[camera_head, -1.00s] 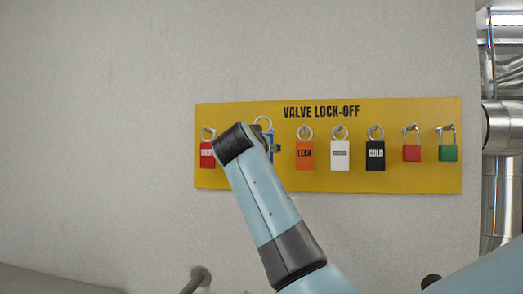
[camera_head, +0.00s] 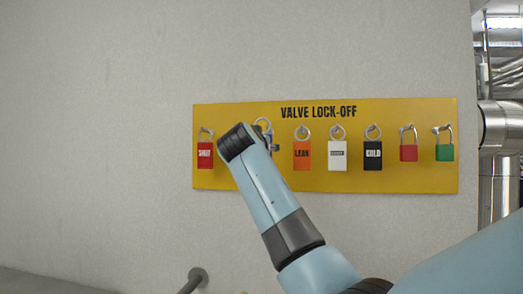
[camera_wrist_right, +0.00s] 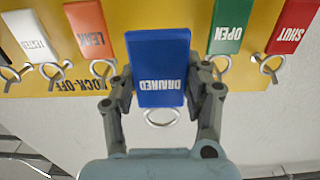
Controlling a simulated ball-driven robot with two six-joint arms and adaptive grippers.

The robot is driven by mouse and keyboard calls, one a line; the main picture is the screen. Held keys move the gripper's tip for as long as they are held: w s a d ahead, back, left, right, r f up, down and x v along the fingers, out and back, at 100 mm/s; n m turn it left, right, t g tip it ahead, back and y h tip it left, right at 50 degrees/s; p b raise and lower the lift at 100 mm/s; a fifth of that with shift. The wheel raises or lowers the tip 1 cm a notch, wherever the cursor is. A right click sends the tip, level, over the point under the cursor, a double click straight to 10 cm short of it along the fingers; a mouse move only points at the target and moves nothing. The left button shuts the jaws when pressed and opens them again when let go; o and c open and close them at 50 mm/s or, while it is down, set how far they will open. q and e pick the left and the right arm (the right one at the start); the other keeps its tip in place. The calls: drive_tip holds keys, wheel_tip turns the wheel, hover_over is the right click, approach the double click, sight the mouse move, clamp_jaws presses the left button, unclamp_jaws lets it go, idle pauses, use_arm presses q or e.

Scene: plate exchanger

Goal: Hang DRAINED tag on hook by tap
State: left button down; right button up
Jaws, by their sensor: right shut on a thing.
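The blue DRAINED tag (camera_wrist_right: 161,70) is between the fingers of my right gripper (camera_wrist_right: 160,82), which is shut on it. In the wrist view its lettering is upside down and its metal ring (camera_wrist_right: 162,118) points towards the bottom of the picture. No hook shows inside that ring. In the head view my right arm hides most of the gripper and tag in front of the yellow board; a sliver of blue (camera_head: 274,145) shows beside the arm. The tap and its hook cannot be made out. My left gripper is not in view.
The yellow VALVE LOCK-OFF board (camera_head: 420,112) bears a red SHUT tag (camera_head: 205,155), orange LEAK tag (camera_head: 302,155), white tag (camera_head: 337,155), black COLD tag (camera_head: 373,155) and padlocks. A green OPEN tag (camera_wrist_right: 230,28) shows in the wrist view. Large pipes (camera_head: 497,128) stand at right.

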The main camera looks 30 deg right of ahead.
drive_tip(key=b+x, duration=0.3)
drive_tip(key=x, duration=0.6)
drive_tip(key=shift+d, duration=0.15)
idle(1.9)
drive_tip(key=shift+w, duration=0.15)
drive_tip(key=v, duration=0.8)
drive_tip(key=shift+r, duration=0.25)
idle(0.8)
